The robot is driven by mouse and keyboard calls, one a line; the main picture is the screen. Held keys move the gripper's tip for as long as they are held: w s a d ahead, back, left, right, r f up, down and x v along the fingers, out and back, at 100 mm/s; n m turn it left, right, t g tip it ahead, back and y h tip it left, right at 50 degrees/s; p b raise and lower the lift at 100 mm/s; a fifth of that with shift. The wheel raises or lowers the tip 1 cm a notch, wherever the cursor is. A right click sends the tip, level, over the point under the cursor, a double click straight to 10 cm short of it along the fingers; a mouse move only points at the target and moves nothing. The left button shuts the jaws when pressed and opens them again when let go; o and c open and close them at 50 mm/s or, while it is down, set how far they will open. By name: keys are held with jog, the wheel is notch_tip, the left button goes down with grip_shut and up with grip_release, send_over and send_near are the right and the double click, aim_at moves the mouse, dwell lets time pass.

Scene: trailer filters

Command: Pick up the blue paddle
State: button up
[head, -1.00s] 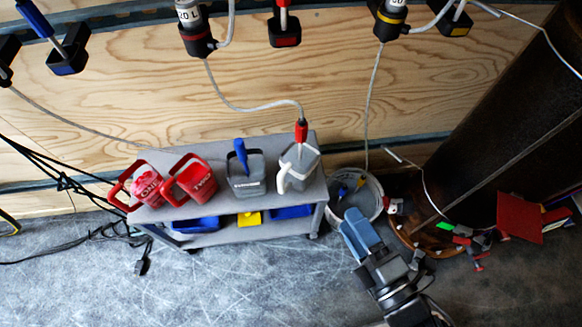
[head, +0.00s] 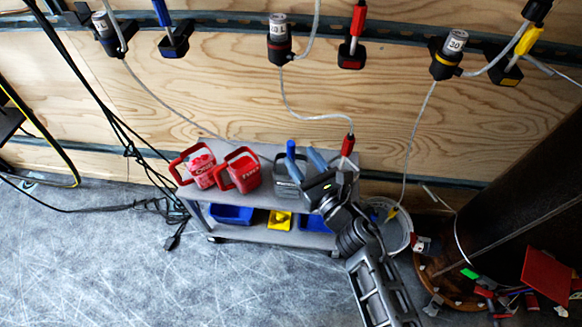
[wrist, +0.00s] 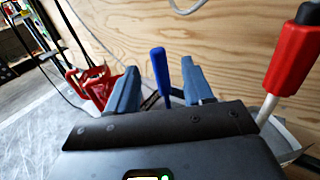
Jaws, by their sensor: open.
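A blue paddle (head: 291,150) stands handle-up in a grey container (head: 284,188) on the grey cart. In the wrist view, the blue handle (wrist: 160,70) rises between my two light-blue fingers, slightly beyond them. My gripper (head: 305,165) is open and empty, over the cart's right half. I cannot tell whether a finger touches the handle. The paddle's lower part is hidden. Another blue handle (head: 161,12) stands in a wall holder at upper left.
Two red containers (head: 239,172) stand left on the cart (head: 222,146). A red-handled tool (head: 347,146) on a cord is close right of my gripper; its red handle (wrist: 290,60) shows large in the wrist view. A white bucket (head: 397,230) stands right of the cart.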

aim_at(293, 149)
jog(key=x, duration=0.5)
jog(key=shift+w+a+b, duration=0.25)
jog(key=shift+a+b, duration=0.05)
jog(key=shift+b, duration=0.05)
grip_shut()
